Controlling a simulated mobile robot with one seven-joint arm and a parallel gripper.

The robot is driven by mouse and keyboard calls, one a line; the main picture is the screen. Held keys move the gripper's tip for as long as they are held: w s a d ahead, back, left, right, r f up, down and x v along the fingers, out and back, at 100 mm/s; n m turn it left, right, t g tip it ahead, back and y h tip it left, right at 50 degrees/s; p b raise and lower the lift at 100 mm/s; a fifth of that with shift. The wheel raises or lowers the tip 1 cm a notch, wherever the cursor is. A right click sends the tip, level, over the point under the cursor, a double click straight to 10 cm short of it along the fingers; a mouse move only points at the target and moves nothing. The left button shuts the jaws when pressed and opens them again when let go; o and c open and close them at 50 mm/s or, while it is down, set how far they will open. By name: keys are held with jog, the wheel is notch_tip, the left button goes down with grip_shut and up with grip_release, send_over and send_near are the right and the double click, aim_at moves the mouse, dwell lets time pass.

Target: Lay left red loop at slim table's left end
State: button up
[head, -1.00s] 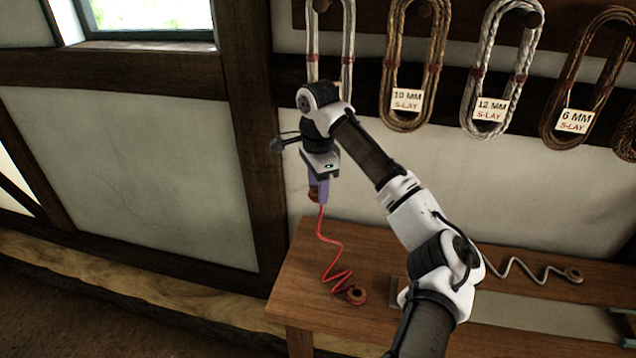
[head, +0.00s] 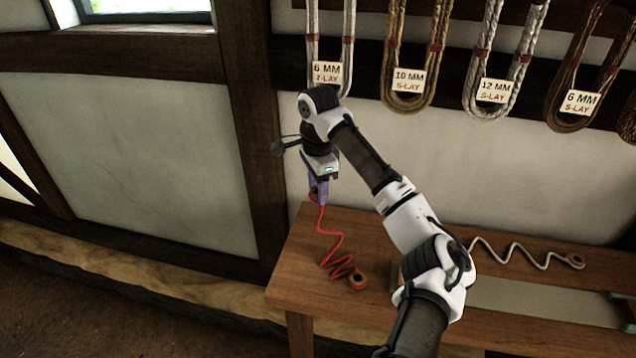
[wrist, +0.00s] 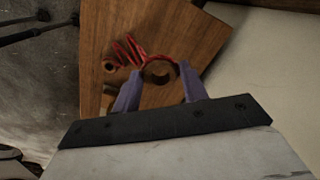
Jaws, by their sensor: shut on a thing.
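My gripper (head: 319,196) is shut on the upper end loop (wrist: 158,72) of a red cord, above the left end of the slim wooden table (head: 300,260). The red cord (head: 332,238) hangs from the fingers and zigzags down to its other end, a brown-and-red ring (head: 357,280), which appears to lie on the tabletop. In the wrist view the held loop sits between the purple fingertips, with the zigzag cord (wrist: 128,50) and the far ring (wrist: 108,66) beyond it over the wood. The gap between the held loop and the tabletop is hard to judge.
A white zigzag cord (head: 515,252) with a ring end lies on the table to the right, by a pale strip (head: 540,300). Labelled rope hanks (head: 408,75) hang on the wall behind. A dark timber post (head: 250,130) stands left of the table. The tabletop's left end has bare wood.

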aim_at(318, 243)
jog(key=shift+f+b, duration=2.4)
jog(key=shift+f, duration=5.9)
jog(key=o, duration=0.8)
jog(key=shift+o, duration=0.2)
notch_tip(318, 243, up, 14)
jog(key=shift+p, duration=0.4)
jog(key=shift+f, duration=0.1)
